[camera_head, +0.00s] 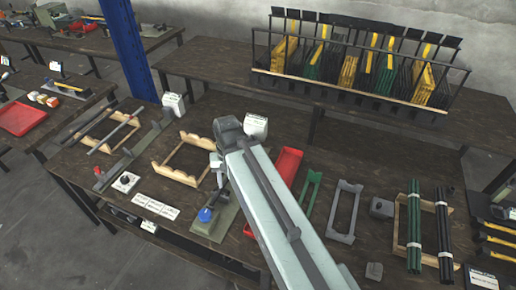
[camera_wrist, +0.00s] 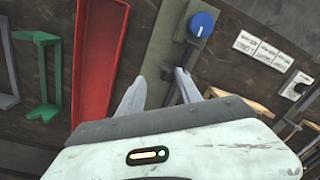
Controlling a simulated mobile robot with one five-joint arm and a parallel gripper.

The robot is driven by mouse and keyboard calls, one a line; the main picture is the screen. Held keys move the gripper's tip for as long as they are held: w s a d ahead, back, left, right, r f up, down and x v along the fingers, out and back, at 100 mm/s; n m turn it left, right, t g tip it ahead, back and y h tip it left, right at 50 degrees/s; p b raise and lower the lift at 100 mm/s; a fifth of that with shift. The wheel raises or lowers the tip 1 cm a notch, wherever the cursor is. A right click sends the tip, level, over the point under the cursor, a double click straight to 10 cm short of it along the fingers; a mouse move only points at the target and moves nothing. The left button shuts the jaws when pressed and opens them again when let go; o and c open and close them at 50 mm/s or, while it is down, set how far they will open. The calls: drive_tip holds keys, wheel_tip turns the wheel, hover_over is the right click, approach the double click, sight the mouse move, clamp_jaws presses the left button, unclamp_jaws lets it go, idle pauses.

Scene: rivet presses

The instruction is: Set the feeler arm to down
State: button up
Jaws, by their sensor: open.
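A grey-green fixture (camera_wrist: 165,45) lies on the bench in the wrist view, with a dark grey bar (camera_wrist: 188,50) along it and a round blue knob (camera_wrist: 202,24) with a white mark at its far end. I cannot tell for sure which part is the feeler arm. The blue knob (camera_head: 206,215) also shows in the head view, on the near end of the fixture (camera_head: 222,226). My gripper (camera_wrist: 160,77) is open and empty above the fixture, its fingertips apart on either side of the bar's lower part. My arm hides the fixture's far part in the head view.
A red tray (camera_wrist: 103,50) lies close beside the fixture, with green (camera_wrist: 45,70) and grey brackets beyond. White label cards (camera_wrist: 262,50) lie on the other side. A wooden cradle (camera_head: 183,160) and a rack of yellow and green parts (camera_head: 360,70) stand farther off.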

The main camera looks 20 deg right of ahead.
drive_tip(key=w+a+r+m+y+b, duration=0.1)
drive_tip(key=w+a+m+y+b, duration=0.25)
drive_tip(key=a+m+y, duration=0.55)
drive_tip(key=w+d+r+m+t+y+b, duration=0.1)
drive_tip(key=w+d+m+t+y+b, duration=0.3)
drive_tip(key=d+b, duration=0.35)
drive_tip(key=w+d+r+m+t+y+b, duration=0.1)
drive_tip(key=w+d+m+t+b, duration=0.1)
drive_tip(key=d+m+t+b, duration=0.4)
drive_tip(key=s+d+f+m+t+h+b, duration=0.1)
drive_tip(key=d+f+b, duration=0.25)
drive_tip(key=d, duration=0.55)
drive_tip(key=s+d+f+m+t+b, duration=0.1)
drive_tip(key=s+d+f+b, duration=0.1)
drive_tip(key=d+b, duration=0.5)
drive_tip(key=x, duration=0.2)
drive_tip(key=p+x, duration=0.1)
drive_tip(key=x, duration=0.1)
drive_tip(key=w+d+x, duration=0.1)
drive_tip(key=x, duration=0.2)
drive_tip(key=shift+r+p, duration=0.25)
drive_tip(key=shift+p, duration=0.15)
drive_tip(key=c, duration=0.9)
